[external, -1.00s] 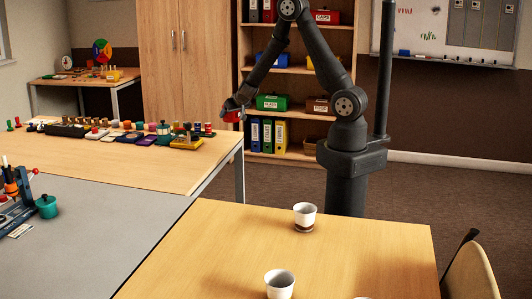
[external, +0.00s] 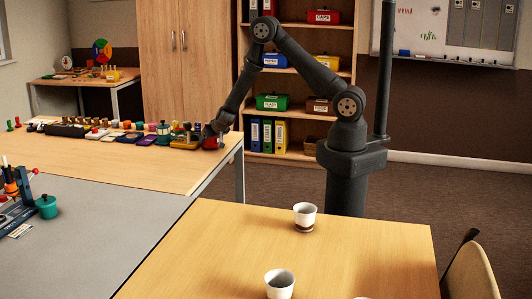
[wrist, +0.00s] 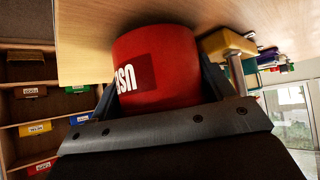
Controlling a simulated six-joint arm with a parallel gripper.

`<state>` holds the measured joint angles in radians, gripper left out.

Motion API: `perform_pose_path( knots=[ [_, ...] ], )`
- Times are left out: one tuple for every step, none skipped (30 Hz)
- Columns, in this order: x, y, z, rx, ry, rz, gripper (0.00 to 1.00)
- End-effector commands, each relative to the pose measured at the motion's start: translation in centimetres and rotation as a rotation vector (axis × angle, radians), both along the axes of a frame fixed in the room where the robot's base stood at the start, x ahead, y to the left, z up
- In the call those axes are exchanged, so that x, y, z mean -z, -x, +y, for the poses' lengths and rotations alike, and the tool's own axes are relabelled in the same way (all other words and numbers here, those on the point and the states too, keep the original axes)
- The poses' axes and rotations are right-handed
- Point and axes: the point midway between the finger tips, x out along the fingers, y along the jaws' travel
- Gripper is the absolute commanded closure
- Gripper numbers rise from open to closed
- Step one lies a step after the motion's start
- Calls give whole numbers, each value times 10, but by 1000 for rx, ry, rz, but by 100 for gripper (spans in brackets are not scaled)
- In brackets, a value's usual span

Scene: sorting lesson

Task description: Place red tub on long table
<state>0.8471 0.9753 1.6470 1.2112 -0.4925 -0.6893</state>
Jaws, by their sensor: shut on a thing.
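The red tub (external: 211,143) is at the right end of the long wooden table (external: 120,165) in the external view. My gripper (external: 213,132) points down and is shut on the tub. In the wrist view the tub (wrist: 158,68), with a dark label and white lettering, sits between the two fingers. The tabletop (wrist: 85,42) is right behind it. The tub is at or just above the table surface; I cannot tell whether it touches.
A yellow-based piece (external: 186,144) stands close to the left of the tub. A row of small coloured items runs left along the table's far side. The near part of that table is clear. White cups (external: 305,214) stand on the front table (external: 230,240).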

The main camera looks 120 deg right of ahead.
Motion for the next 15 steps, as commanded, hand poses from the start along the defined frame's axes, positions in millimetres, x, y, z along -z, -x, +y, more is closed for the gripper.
perform_pose_path(
  knots=[
    [3, 0, -1, 1, 2, -1, 94],
    [4, 0, -1, 0, 2, 0, 94],
    [4, 0, -1, -1, 3, -1, 94],
    [4, 0, -1, -1, 3, -1, 94],
    [4, 0, -1, 0, 4, -2, 94],
    [4, 0, -1, 0, 4, -2, 94],
    [4, 0, -1, 0, 3, -2, 94],
    [4, 0, -1, 0, 3, -2, 94],
    [4, 0, -1, 0, 3, -2, 94],
    [4, 0, -1, 0, 3, -2, 94],
    [5, 0, -1, 0, 3, -2, 94],
    [6, 0, -1, 0, 3, -2, 94],
    [7, 0, -1, 1, 3, -1, 94],
    [8, 0, -1, 1, 3, -1, 94],
    [8, 0, 0, 1, 1, -1, 18]
  ],
)
